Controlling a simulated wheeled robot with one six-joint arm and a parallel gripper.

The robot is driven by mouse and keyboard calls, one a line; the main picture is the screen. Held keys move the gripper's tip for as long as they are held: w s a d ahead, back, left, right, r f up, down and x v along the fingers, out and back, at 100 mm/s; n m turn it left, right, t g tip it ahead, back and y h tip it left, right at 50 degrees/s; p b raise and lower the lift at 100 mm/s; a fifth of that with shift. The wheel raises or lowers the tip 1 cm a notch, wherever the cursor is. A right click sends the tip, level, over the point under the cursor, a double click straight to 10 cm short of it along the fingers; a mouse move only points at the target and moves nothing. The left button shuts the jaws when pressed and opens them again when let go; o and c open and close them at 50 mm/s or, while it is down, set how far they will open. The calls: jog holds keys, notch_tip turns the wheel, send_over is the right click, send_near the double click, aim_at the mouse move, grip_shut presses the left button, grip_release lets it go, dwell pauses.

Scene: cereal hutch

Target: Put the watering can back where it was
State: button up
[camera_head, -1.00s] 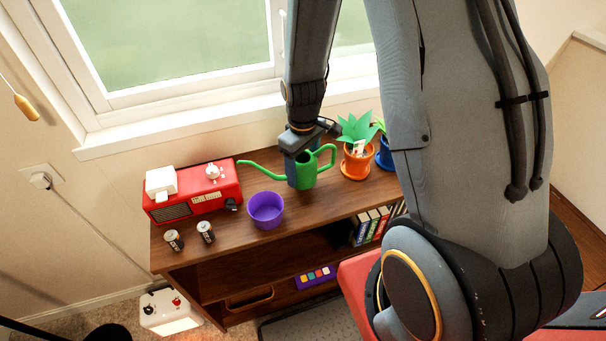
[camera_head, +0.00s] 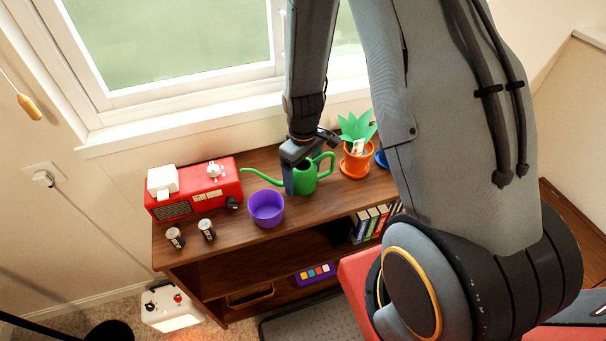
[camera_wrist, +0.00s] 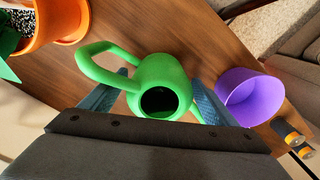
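The green watering can (camera_head: 306,180), with a long spout to the left and a loop handle to the right, is upright at the top of the brown hutch (camera_head: 240,236). My gripper (camera_head: 290,183) reaches down over it. In the wrist view the can (camera_wrist: 160,75) sits between the two blue fingers of my gripper (camera_wrist: 160,80), which lie close against its sides. Its round dark opening faces the camera. Whether its base touches the hutch top is hard to tell.
A purple pot (camera_head: 266,209) stands close to the left, under the spout. A red radio (camera_head: 200,190) and two batteries (camera_head: 207,230) are farther left. An orange potted plant (camera_head: 355,163) stands to the right. The window sill (camera_head: 190,127) is behind.

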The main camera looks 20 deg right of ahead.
jog(key=shift+r, duration=0.1)
notch_tip(320, 180, up, 12)
jog(key=b, duration=0.3)
jog(key=shift+s+r, duration=0.25)
jog(key=shift+r, duration=0.05)
jog(key=s+r+m+t, duration=0.1)
jog(key=s+r+m, duration=0.4)
jog(key=s, duration=0.3)
jog(key=shift+s+m+t, duration=0.4)
jog(key=shift+m, duration=0.1)
jog(key=shift+r, duration=0.1)
notch_tip(320, 180, down, 4)
jog(key=b, duration=0.3)
jog(key=shift+r, duration=0.25)
